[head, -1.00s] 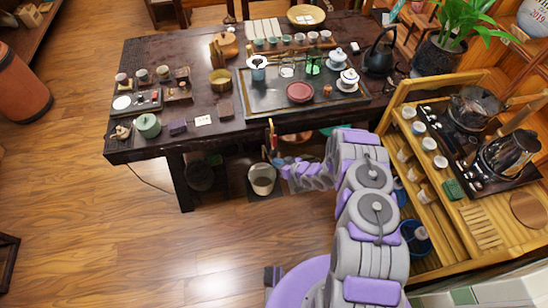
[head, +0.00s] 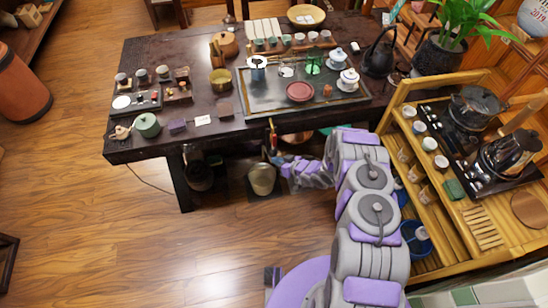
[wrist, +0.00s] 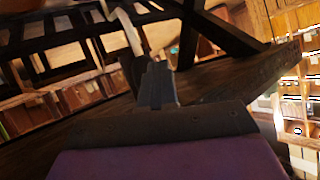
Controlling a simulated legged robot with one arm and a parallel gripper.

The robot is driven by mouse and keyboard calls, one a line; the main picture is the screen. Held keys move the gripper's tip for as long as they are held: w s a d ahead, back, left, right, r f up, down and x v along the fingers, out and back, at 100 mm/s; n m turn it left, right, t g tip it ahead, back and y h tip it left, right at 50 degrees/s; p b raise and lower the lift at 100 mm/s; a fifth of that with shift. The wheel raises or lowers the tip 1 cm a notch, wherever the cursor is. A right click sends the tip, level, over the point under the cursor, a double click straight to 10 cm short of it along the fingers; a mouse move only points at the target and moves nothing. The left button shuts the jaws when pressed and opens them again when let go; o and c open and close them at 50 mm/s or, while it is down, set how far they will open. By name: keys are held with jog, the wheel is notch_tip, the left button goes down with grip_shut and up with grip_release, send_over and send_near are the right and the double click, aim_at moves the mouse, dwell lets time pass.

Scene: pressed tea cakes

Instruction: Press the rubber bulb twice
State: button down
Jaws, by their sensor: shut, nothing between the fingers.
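I cannot pick out the rubber bulb for certain. A small beige, rounded thing with a thin tip (head: 121,131) lies at the front left corner of the dark tea table (head: 205,145), beside a green lidded pot (head: 147,125); it may be the bulb. My gripper (wrist: 157,85) is shut and empty in the wrist view, with dark wooden beams beyond it. In the head view my arm ends low, by the table's front edge; the fingers are not clear there. My gripper is well to the right of the beige thing. No bulb is recognisable in the wrist view.
A tea tray (head: 262,102) with cups and a red dish (head: 300,92) fills the table's right half. A wooden cart (head: 465,235) with glass kettles stands close right of my arm. A pale bucket-like vessel (head: 262,179) is under the table.

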jog(key=shift+w, duration=0.25)
jog(key=shift+s, duration=0.1)
dwell(0.5)
jog(key=shift+s+d+p, duration=0.2)
jog(key=shift+s+p, duration=0.2)
jog(key=shift+s, duration=0.6)
jog(key=shift+s+d+p, duration=0.25)
jog(key=shift+s+p, duration=0.1)
jog(key=shift+s, duration=0.45)
jog(key=shift+s+d+p, duration=0.2)
jog(key=shift+s+p, duration=0.1)
jog(key=shift+s, duration=0.5)
jog(key=shift+s+d+p, duration=0.25)
jog(key=shift+s+p, duration=0.1)
jog(key=shift+s, duration=0.45)
